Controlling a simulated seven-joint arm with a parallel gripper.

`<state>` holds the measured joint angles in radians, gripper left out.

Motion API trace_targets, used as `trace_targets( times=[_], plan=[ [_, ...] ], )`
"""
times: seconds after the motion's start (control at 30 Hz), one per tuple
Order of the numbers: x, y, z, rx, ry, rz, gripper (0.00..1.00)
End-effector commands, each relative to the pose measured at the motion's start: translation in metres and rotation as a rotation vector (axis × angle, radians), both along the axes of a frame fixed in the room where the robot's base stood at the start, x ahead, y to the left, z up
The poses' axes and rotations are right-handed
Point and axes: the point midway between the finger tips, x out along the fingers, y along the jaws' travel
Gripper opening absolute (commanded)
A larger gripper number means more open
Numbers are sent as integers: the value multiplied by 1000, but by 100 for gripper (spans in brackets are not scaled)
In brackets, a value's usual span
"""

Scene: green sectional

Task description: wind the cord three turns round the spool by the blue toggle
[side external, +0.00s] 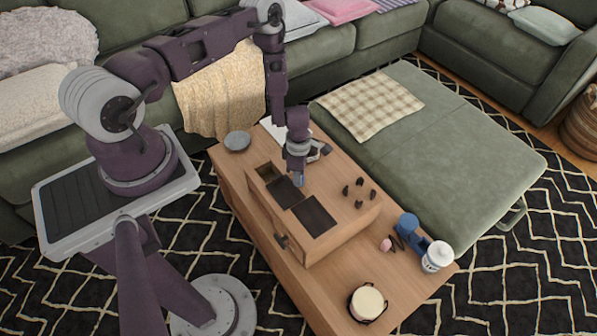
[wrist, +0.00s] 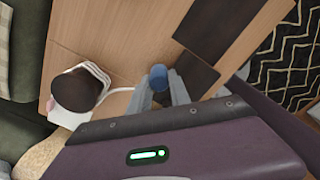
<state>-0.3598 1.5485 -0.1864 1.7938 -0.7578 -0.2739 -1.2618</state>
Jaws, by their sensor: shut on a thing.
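My gripper (side external: 299,178) points down over the wooden box on the low table. In the wrist view its two pale fingers (wrist: 159,88) are shut on the blue toggle (wrist: 157,76), whose round end shows between the tips. A white cord (wrist: 118,92) runs left from near the fingers toward a round, dark-topped thing (wrist: 76,92), likely the spool, with white loops beside it. In the side view that thing is partly hidden behind my gripper, so I cannot count any turns.
The wooden box (side external: 335,238) has dark panels (side external: 314,215) and an open compartment (side external: 266,171). Several small dark knobs (side external: 359,193) stand on its right part. A grey dish (side external: 237,140), a white-lidded jar (side external: 437,256), blue pieces (side external: 407,223) and a drum-like tin (side external: 367,302) stand around it.

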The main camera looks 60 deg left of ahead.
Motion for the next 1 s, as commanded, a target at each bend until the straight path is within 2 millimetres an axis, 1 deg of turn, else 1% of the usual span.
trace_targets(
  times=[0.13,0.17,0.2,0.27,0.3,0.53,0.6,0.67,0.83,0.9,1.0],
  plan=[
    [0,0,-6,-1,1,0,0],
    [0,0,-6,-1,1,-1,27],
    [0,0,-6,-1,1,-1,35],
    [0,0,-6,-1,1,0,47],
    [0,0,-6,-1,1,0,49],
    [0,0,-6,-1,1,0,49],
    [0,0,-1,0,0,0,49],
    [1,0,8,0,-1,-1,49],
    [1,0,45,1,-2,-2,49],
    [1,0,55,1,-1,-2,49],
    [0,0,64,0,0,-1,49]
  ],
)
